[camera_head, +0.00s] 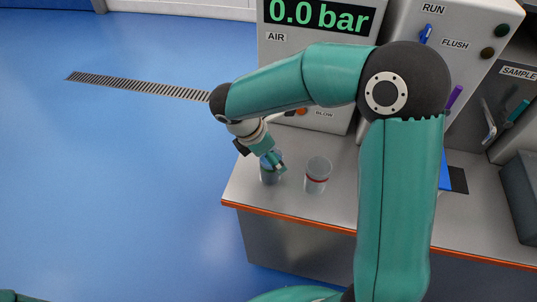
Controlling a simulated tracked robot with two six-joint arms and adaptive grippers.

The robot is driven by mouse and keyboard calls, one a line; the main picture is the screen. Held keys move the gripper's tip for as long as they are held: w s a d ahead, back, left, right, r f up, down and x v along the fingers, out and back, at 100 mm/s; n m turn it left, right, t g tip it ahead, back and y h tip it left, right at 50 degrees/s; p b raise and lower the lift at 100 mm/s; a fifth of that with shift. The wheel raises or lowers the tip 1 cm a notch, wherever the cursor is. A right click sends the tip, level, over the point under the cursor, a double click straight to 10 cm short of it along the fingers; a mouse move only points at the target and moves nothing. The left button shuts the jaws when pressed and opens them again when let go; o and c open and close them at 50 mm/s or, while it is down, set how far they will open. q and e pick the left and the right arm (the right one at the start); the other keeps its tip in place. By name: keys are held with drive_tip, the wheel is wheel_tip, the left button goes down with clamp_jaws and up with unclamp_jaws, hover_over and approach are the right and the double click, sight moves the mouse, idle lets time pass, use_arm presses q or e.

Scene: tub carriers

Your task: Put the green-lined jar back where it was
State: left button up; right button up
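A clear jar (270,177) is at the left end of the grey bench, near its front left corner. It looks upright. My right gripper (275,162) reaches down over it from above, with a teal finger across its upper part. The finger and wrist cover its rim, and I cannot tell whether the fingers grip it or whether it touches the bench. Any green line is not clear from the gripper's own teal. A second clear jar (317,172) with a red line stands upright just to its right, apart from the gripper. My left gripper is out of view.
The grey bench (330,212) has an orange front edge. Behind the jars stands a machine (385,25) with a "0.0 bar" display, "RUN" and "FLUSH" controls. My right arm hides part of the bench. Blue floor (120,190) lies open to the left.

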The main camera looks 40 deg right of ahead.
drive_tip(key=p+v, duration=0.1)
drive_tip(key=v, duration=1.1)
drive_tip(key=shift+r, duration=0.1)
